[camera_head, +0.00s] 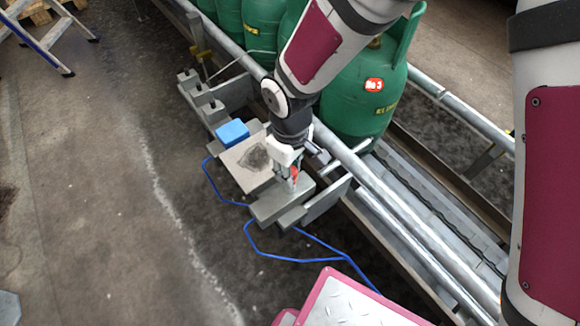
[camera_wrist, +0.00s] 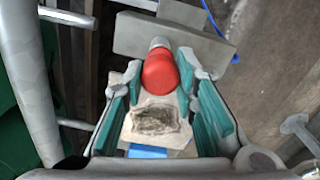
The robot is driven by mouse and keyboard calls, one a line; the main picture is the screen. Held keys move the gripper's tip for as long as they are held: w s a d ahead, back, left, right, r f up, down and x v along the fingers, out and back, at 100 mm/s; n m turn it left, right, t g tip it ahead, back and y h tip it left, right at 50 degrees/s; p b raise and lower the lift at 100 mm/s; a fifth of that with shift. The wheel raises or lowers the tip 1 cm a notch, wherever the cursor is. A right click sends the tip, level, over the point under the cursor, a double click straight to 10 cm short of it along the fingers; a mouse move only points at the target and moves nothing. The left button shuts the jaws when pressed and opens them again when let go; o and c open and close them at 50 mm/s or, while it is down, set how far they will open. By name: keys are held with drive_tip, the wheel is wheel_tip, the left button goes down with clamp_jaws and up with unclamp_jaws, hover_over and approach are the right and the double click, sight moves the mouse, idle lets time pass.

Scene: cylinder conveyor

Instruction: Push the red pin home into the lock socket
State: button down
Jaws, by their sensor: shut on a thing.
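The red pin (camera_wrist: 160,72) sits between the fingertips of my gripper (camera_wrist: 160,68) in the wrist view, its rounded red end toward the camera. A short grey cylindrical part (camera_wrist: 160,42) shows just beyond the red end, against a grey block (camera_wrist: 180,40). In the head view a bit of the red pin (camera_head: 294,174) shows at my gripper (camera_head: 289,178), low over the same grey block (camera_head: 283,202). My gripper is shut on the pin. The socket's opening is hidden, so I cannot tell how deep the pin sits.
A flat plate with a dark stain (camera_head: 240,172) and a blue block (camera_head: 232,132) lie beside the grey block. Green gas cylinders (camera_head: 355,100) stand on the conveyor behind a metal rail (camera_head: 385,195). Blue cable (camera_head: 290,259) runs on the floor.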

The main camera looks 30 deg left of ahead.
drive_tip(key=shift+f+b, duration=0.45)
drive_tip(key=shift+f, duration=0.15)
drive_tip(key=c, duration=1.2)
unclamp_jaws()
drive_tip(key=shift+r, duration=0.1)
wheel_tip(320, 180, up, 12)
